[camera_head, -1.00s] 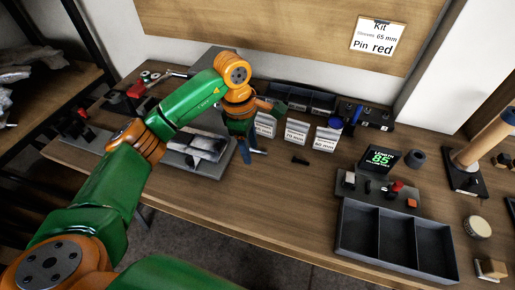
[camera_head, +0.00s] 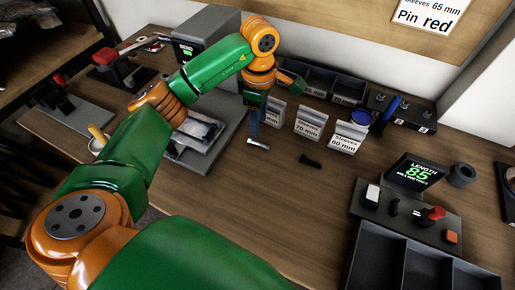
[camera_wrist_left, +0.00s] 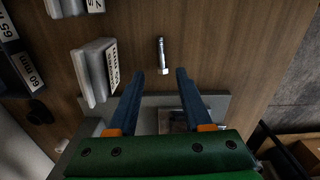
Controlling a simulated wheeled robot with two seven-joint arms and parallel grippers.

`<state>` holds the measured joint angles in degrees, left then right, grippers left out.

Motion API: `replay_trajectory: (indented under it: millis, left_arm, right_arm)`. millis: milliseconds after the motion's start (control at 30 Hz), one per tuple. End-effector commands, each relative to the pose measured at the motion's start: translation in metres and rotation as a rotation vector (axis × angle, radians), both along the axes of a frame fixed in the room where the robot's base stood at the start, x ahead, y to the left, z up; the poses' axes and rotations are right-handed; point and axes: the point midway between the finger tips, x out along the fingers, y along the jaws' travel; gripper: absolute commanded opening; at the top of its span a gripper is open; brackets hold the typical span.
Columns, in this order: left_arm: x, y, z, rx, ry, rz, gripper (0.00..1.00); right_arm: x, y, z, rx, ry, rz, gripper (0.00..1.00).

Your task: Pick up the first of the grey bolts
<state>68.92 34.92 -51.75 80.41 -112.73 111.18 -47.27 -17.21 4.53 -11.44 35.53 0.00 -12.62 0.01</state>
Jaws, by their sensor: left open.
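A small grey bolt (camera_head: 258,145) lies on the wooden table, just in front of the left gripper's fingertips. In the left wrist view the bolt (camera_wrist_left: 161,52) lies lengthwise, its head end level with the gap between the fingertips and its shank reaching beyond them. My left gripper (camera_head: 254,128) points down towards the table. In the left wrist view its blue fingers (camera_wrist_left: 160,73) are spread apart with nothing held. I cannot tell the exact height of the fingertips over the table. My right gripper is not in view.
Sleeve holders, labelled 70 mm (camera_head: 309,125) and 60 mm (camera_head: 348,138), stand right of the gripper. A dark bolt-like piece (camera_head: 310,161) lies nearby. A grey plate fixture (camera_head: 203,160) is at the left. A length display (camera_head: 413,173) and divided tray (camera_head: 352,268) are at the right.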

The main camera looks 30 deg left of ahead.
Motion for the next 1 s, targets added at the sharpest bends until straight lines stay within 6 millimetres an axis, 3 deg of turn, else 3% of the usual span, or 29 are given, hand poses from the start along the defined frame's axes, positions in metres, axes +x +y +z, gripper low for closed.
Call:
replay_trajectory:
  millis: [33, 167, 333, 433, 667, 700, 867, 1000]
  left_arm:
    - [0.000, 0.000, -0.007, 0.000, 0.001, 0.000, 0.50]
    - [-0.001, 0.000, -0.019, 0.000, 0.005, 0.001, 0.50]
    - [-0.006, -0.003, -0.049, -0.001, 0.007, 0.000, 0.50]
    - [-0.005, -0.003, -0.067, -0.002, 0.004, 0.001, 0.50]
    - [-0.004, -0.002, -0.074, -0.001, 0.000, 0.000, 0.50]
    - [-0.004, -0.002, -0.074, -0.001, 0.000, 0.000, 0.47]
    - [-0.004, -0.002, -0.074, 0.000, 0.000, 0.000, 0.04]
    - [-0.004, -0.002, -0.074, 0.000, 0.000, 0.000, 0.00]
  right_arm:
    - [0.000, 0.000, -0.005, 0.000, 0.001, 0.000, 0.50]
    - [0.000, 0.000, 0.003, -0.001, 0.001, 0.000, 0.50]
    - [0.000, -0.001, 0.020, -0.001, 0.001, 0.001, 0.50]
    - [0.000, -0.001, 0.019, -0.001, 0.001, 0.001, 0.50]
    - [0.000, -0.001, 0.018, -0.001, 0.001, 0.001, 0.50]
    - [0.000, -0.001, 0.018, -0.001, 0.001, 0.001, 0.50]
    - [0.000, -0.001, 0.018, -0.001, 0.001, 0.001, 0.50]
    - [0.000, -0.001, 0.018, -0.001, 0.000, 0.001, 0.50]
